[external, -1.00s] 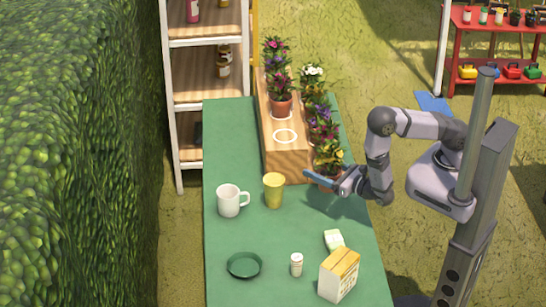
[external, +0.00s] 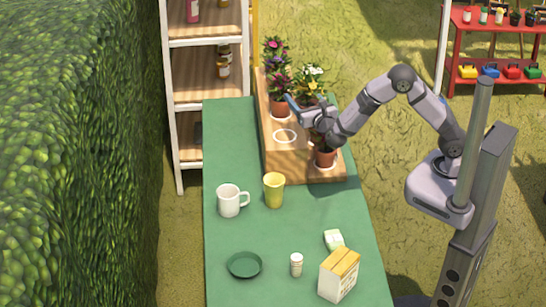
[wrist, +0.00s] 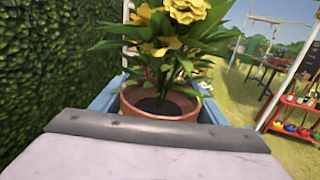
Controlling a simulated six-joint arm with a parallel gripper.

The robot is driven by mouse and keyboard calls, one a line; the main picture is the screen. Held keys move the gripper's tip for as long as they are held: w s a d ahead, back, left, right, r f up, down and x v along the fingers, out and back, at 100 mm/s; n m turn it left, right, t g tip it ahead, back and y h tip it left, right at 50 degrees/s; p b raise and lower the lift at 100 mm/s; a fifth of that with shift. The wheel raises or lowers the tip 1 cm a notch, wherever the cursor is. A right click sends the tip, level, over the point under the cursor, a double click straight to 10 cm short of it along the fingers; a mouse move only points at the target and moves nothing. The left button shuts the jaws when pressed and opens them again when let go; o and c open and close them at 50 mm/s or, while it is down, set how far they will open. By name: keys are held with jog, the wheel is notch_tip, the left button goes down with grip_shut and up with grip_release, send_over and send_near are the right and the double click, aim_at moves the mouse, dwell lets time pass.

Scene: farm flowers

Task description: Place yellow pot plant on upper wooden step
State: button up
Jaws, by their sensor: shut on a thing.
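The yellow pot plant shows in the wrist view as a terracotta pot (wrist: 155,128) with yellow flowers and green leaves, upright between my blue fingers. In the external view its yellow flowers (external: 312,87) show above my gripper (external: 303,108), which is shut on the pot. The gripper is raised over the right side of the wooden steps; the held pot is mostly hidden. The upper wooden step (external: 281,157) has an empty white ring (external: 285,136), in front of and slightly left of my gripper.
A potted plant (external: 281,105) stands on the upper step behind the empty ring, with another behind it. A terracotta pot (external: 325,157) stands on the lower step under my wrist. A yellow cup (external: 273,191) and white mug (external: 229,200) stand on the green table in front.

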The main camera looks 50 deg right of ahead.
jog(key=shift+w+a+r+h, duration=0.5)
jog(key=shift+w+a+r, duration=0.7)
jog(key=shift+w, duration=2.2)
jog(key=shift+m+g, duration=0.3)
jog(key=shift+m, duration=0.2)
jog(key=shift+a+f+p, duration=0.15)
jog(key=shift+f+p, duration=0.55)
jog(key=shift+f, duration=1.95)
jog(key=shift+a+f+p, duration=0.15)
jog(key=shift+f+p, duration=0.5)
jog(key=shift+f, duration=2)
jog(key=shift+f, duration=0.15)
jog(key=o, duration=1.4)
